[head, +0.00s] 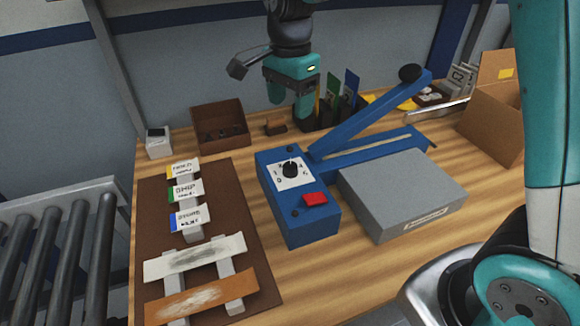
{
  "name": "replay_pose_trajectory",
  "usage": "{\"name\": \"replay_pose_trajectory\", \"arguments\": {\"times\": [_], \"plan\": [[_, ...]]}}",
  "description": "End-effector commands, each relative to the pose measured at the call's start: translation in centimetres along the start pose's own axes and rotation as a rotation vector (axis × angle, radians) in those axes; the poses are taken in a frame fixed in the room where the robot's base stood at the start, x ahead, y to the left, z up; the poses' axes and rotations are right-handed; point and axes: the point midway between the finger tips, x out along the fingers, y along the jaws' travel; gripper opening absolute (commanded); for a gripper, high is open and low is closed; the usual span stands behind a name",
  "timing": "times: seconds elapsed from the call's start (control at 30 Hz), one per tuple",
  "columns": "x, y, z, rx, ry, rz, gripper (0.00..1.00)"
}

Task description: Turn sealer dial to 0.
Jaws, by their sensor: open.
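The blue sealer (300,228) stands in the middle of the wooden bench, with its blue lever arm raised toward the upper right. Its black sealer dial (290,169) sits on a white scale plate on the top of the box. The scale marks are too small to read surely, so I cannot tell the dial's setting. A red button (315,199) is on the same box, in front of the dial. My teal gripper (303,112) hangs pointing down above and behind the dial, apart from it. It is open, with nothing seen between its fingers.
A grey box (402,193) lies right of the sealer. A brown mat (150,222) with labelled cards and strips is at the left. A brown bin (220,124), a small white box (158,143) and upright coloured cards stand behind. A cardboard box (492,118) is at right.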

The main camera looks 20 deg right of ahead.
Motion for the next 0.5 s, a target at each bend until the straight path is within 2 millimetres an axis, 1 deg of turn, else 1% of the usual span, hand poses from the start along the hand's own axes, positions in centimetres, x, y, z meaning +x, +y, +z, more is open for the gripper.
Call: {"name": "replay_pose_trajectory", "arguments": {"times": [0.17,0.5], "plan": [[3.1,0.1,0.1,-0.002,-0.002,0.007,0.64],[10.9,0.2,0.1,-0.004,-0.002,0.007,0.64]]}}
